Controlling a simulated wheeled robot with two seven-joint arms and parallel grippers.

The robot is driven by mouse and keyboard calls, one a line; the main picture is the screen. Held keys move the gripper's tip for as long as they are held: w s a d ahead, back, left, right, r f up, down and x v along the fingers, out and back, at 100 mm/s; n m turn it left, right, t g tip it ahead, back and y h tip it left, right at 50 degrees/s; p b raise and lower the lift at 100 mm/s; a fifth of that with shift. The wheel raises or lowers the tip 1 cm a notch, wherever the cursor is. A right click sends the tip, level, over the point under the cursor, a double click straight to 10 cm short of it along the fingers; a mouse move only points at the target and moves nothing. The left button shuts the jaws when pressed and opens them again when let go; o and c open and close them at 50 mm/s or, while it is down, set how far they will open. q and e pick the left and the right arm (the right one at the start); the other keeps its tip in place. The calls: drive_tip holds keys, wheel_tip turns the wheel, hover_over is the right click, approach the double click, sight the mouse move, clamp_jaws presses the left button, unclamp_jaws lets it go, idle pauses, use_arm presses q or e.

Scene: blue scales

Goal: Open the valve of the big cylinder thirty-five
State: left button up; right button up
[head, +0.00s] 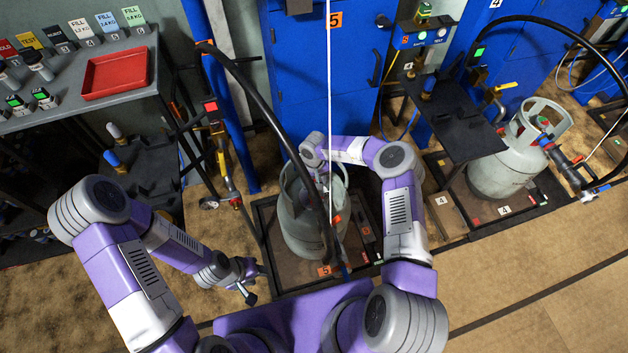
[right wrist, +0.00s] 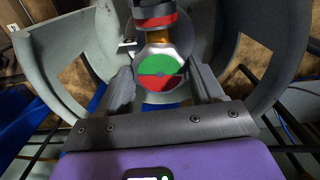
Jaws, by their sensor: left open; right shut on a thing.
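A grey gas cylinder (head: 298,232) stands upright on the scale marked 5. I cannot read a thirty-five on it. In the right wrist view its collar (right wrist: 75,60) curves around the valve knob (right wrist: 157,64), an eight-sided knob with a green upper part and a red lower part on its face. My right gripper (right wrist: 161,82) is shut on this knob, one finger on each side. In the head view my right arm reaches over the cylinder's top and hides the valve. My left gripper (head: 250,282) is open and empty, low and left of the scale.
A black hose (head: 262,105) arches down to the cylinder. Another grey cylinder (head: 497,176) stands on scale 4 at right. A grey bench (head: 150,78) with a red tray (head: 115,74) is at upper left. Bare floor shows at lower right.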

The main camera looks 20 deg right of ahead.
idle(0.3)
drive_tip(key=o, duration=1)
drive_tip(key=shift+o, duration=0.2)
wheel_tip(320, 180, up, 8)
drive_tip(key=shift+f+p, duration=0.2)
drive_tip(key=shift+p, duration=1.05)
